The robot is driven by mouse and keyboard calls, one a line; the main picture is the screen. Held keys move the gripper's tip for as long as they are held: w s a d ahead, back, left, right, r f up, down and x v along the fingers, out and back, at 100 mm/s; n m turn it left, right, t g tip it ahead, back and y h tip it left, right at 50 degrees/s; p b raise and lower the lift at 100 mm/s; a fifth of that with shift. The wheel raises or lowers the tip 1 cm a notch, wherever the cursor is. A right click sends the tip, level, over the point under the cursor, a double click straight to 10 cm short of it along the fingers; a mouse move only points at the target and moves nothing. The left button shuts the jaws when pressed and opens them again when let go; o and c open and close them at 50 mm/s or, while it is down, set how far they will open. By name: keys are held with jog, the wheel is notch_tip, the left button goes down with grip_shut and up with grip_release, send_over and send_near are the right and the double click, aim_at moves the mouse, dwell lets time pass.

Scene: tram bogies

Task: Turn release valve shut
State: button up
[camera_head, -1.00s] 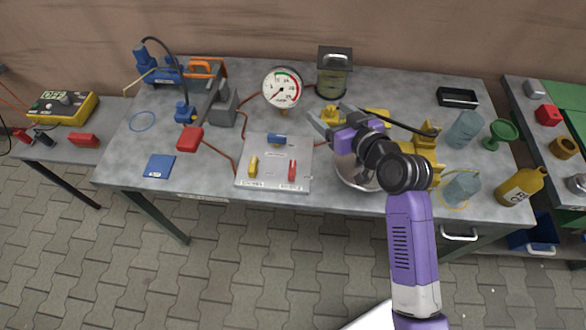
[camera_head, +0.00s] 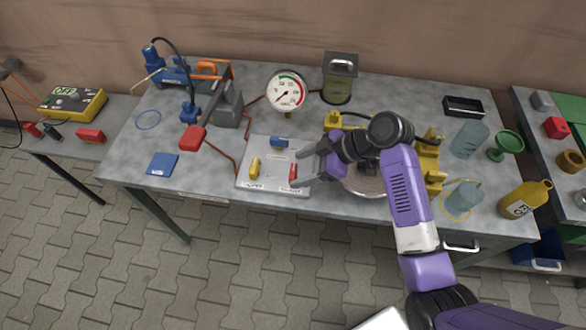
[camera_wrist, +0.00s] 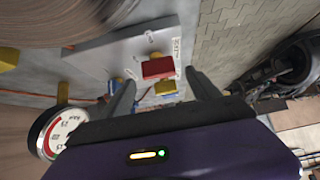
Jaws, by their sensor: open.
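A light valve panel (camera_head: 273,178) lies on the bench with three handles: a blue one (camera_head: 281,142) at the back, a yellow one (camera_head: 255,168) at front left and a red one (camera_head: 293,172) at front right. The labels are too small to read, so I cannot tell which is the release valve. The yellow and red handles point towards the bench's front edge; the blue lies crosswise. My gripper (camera_head: 300,167) is open at the panel's right side, by the red handle. In the wrist view, the red handle (camera_wrist: 158,68) shows between the open fingertips (camera_wrist: 158,79), apparently not gripped.
A pressure gauge (camera_head: 287,91) stands behind the panel. A round metal pan (camera_head: 362,186) is under my arm, with a yellow fixture (camera_head: 432,160) to its right. A lantern-like container (camera_head: 339,80) stands at the back.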

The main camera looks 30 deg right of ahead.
aim_at(293, 171)
jog(key=shift+x, duration=1.7)
jog(key=c, duration=1.4)
